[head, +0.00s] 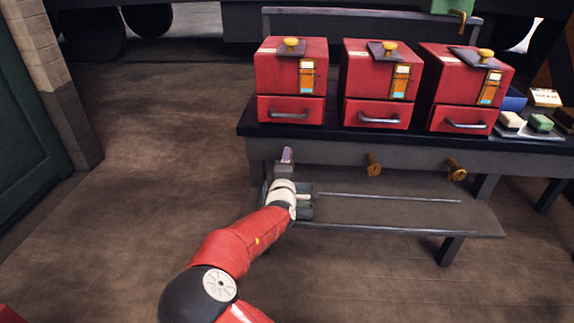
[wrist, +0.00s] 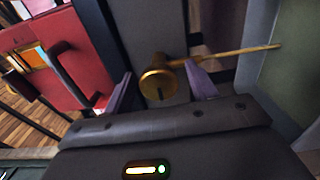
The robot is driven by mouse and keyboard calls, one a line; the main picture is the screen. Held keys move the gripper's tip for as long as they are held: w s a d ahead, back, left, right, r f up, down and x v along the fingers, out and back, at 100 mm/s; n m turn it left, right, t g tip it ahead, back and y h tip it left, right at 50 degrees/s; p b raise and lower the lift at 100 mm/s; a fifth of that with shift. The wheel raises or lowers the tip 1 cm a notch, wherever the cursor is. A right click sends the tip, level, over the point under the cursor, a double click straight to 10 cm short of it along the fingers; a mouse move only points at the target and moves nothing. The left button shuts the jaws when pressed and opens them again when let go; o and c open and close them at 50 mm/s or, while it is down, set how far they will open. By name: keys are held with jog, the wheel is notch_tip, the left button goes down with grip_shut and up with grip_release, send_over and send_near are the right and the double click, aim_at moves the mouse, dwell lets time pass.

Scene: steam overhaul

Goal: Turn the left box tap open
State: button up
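The left red box (head: 278,72) stands on the bench with a brass knob on top and a drawer handle in front. Its tap is hidden behind my gripper (head: 287,156) in the head view. In the wrist view a round brass tap (wrist: 157,86) with a dark slot in its face lies between the two purple fingers of my gripper (wrist: 160,72). The fingers are apart, one on each side of the tap, with visible gaps. A thin yellowish rod (wrist: 235,52) runs right from behind the tap; I cannot tell whether it belongs to it.
Two more red boxes (head: 360,77) stand to the right, with brass taps (head: 374,165) below them on the bench front (head: 420,158). A low shelf (head: 420,215) with a small tray (head: 307,212) lies under my gripper. The floor on the left is clear.

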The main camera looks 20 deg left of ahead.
jog(key=shift+s, duration=0.1)
jog(key=v, duration=0.7)
jog(key=shift+s, duration=0.3)
jog(key=d+f+m+g+h, duration=0.2)
jog(key=d+m+g, duration=0.3)
jog(key=d, duration=0.5)
jog(key=d+f+m+g+h, duration=0.2)
jog(key=d+m, duration=0.4)
jog(key=d, duration=0.4)
jog(key=s+d+r+m+g, duration=0.1)
jog(key=s+d+r+m, duration=0.2)
jog(key=s+d, duration=0.3)
jog(key=s+d+r+m+g, duration=0.2)
jog(key=s+d+r, duration=0.4)
jog(key=s, duration=0.8)
jog(key=s+d+r+m+g, duration=0.1)
jog(key=s+d+r+m, duration=0.4)
jog(key=s, duration=0.5)
jog(key=shift+d+g, duration=0.4)
jog(key=shift+d, duration=0.25)
